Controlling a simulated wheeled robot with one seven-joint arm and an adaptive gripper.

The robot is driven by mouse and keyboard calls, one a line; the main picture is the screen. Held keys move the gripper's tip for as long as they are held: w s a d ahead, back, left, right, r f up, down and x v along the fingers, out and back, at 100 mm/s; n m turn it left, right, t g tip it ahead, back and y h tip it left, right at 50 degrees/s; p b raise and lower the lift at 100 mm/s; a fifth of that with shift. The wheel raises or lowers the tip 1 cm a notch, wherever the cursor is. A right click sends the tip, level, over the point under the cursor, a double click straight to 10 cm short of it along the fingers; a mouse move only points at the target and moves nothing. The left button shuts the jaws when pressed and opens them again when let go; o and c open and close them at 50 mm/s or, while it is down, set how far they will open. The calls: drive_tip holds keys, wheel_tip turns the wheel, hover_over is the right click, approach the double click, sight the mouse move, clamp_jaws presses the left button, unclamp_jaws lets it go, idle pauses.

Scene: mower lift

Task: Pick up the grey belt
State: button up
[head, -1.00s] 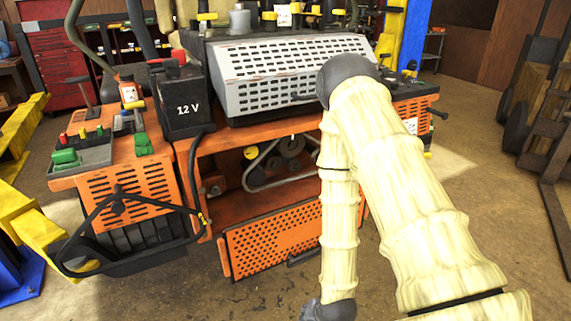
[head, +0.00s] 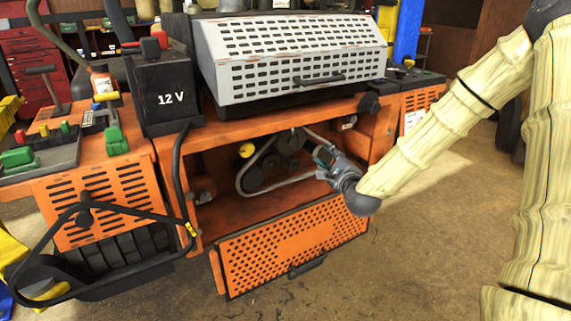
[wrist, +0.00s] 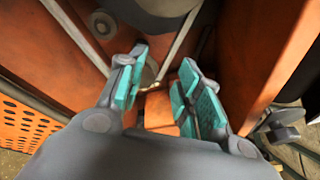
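The grey belt (head: 290,183) forms a loose triangle around dark pulleys inside the open bay of the orange mower. In the wrist view, one belt strand (wrist: 178,44) runs down between the fingertips, and another strand lies to the left. My gripper (head: 322,158) reaches into the bay from the right, at the belt's right side. In the wrist view my gripper (wrist: 161,62) is open, with teal pads on both fingers set apart. I cannot tell whether the strand lies at the depth of the pads. The gripper hides part of the belt's right side in the head view.
A perforated orange panel (head: 300,240) hangs open below the bay. A grey vented cover (head: 290,55) sits above it. The bay's orange side wall (wrist: 265,60) is close to the right finger. A black 12 V battery (head: 170,98) stands at upper left. Open floor lies at right.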

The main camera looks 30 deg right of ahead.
sight(318, 138)
drive_tip(key=shift+m, duration=0.7)
drive_tip(key=shift+d+r+x, duration=0.1)
drive_tip(key=shift+r+x, duration=0.25)
drive_tip(key=shift+x, duration=1.65)
drive_tip(key=shift+d+r+x, duration=0.1)
drive_tip(key=shift+r+x, duration=0.25)
drive_tip(key=shift+x, duration=1.6)
drive_tip(key=shift+d+r+x, duration=0.1)
drive_tip(key=shift+r+x, duration=0.25)
drive_tip(key=shift+x, duration=1.65)
drive_tip(key=shift+s, duration=0.1)
clamp_jaws()
